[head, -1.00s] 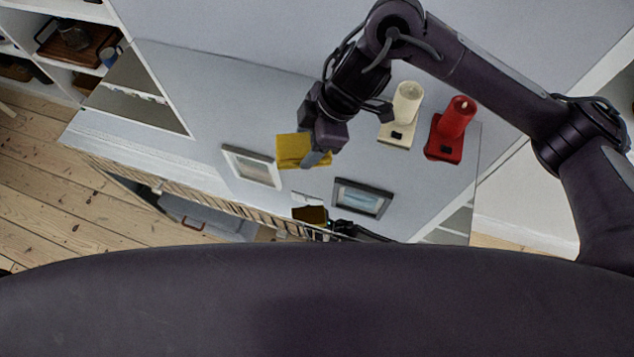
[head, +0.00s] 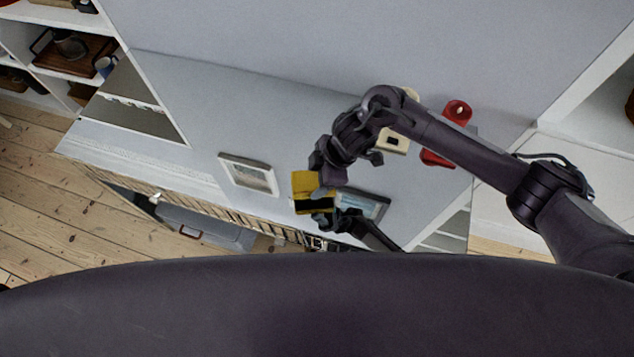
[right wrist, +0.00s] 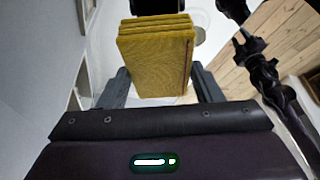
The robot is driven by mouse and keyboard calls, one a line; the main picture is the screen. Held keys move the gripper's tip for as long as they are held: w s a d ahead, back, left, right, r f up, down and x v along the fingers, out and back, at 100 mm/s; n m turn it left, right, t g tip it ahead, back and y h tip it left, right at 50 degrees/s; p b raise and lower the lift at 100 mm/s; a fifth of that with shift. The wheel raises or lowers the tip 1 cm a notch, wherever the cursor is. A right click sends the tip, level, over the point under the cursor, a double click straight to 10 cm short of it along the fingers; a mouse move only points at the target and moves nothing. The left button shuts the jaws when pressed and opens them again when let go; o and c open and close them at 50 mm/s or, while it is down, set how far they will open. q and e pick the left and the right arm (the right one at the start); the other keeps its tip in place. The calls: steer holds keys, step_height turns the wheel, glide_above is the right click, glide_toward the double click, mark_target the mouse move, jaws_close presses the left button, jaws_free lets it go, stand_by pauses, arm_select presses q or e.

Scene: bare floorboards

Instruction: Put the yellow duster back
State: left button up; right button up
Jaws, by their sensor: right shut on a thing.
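The yellow duster (head: 304,184), a folded block of cloth, is held by my right gripper (head: 322,184) above the front part of the white cabinet top (head: 210,95). In the right wrist view the layered duster (right wrist: 155,62) sits between the two fingers of the right gripper (right wrist: 160,88). My left gripper (head: 338,218) shows just below the duster in the head view, partly hidden and overlapping it. A dark thing (head: 313,206) lies there against the duster's lower edge; what it is cannot be told.
A white picture frame (head: 248,176) lies left of the duster; another frame (head: 372,207) is on the right, partly hidden by my arms. A cream candle holder (head: 395,143) and a red one (head: 457,112) are behind my right arm. Shelves (head: 60,75) stand at left.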

mark_target(317, 185)
step_height(317, 185, down, 4)
steer(key=shift+s+f, duration=0.1)
steer(key=o, duration=0.9)
steer(key=shift+r, duration=0.2)
steer(key=b+v, duration=0.1)
steer(key=v, duration=1)
steer(key=shift+d+r+b, duration=0.15)
steer(key=shift+r+b, duration=0.15)
steer(key=shift+r, duration=0.1)
